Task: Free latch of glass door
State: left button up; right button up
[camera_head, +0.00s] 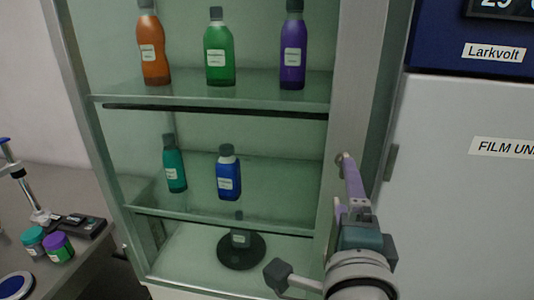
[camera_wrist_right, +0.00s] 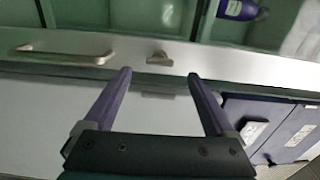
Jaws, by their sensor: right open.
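The glass door (camera_head: 210,140) of the tall cabinet has a silver frame (camera_head: 350,90) and looks closed. In the right wrist view, a small metal latch knob (camera_wrist_right: 159,58) sits on the door's frame (camera_wrist_right: 235,66). My right gripper (camera_wrist_right: 158,74) is open, with its two purple fingers on either side of the line to the latch and nothing between them. Whether the fingertips touch the frame is unclear. In the head view, my right gripper (camera_head: 345,185) is at the right edge of the door and largely hides the latch area. My left gripper is not in view.
A bar handle (camera_wrist_right: 62,48) is on the same frame, left of the latch in the wrist view. Bottles, including a green one (camera_head: 219,50) and a blue one (camera_head: 228,175), stand behind the glass. A white unit (camera_head: 460,200) is at right; a cluttered grey bench (camera_head: 85,200) at left.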

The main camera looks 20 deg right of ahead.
jog(key=v, duration=0.3)
jog(key=shift+s, duration=0.1)
jog(key=shift+a, duration=0.1)
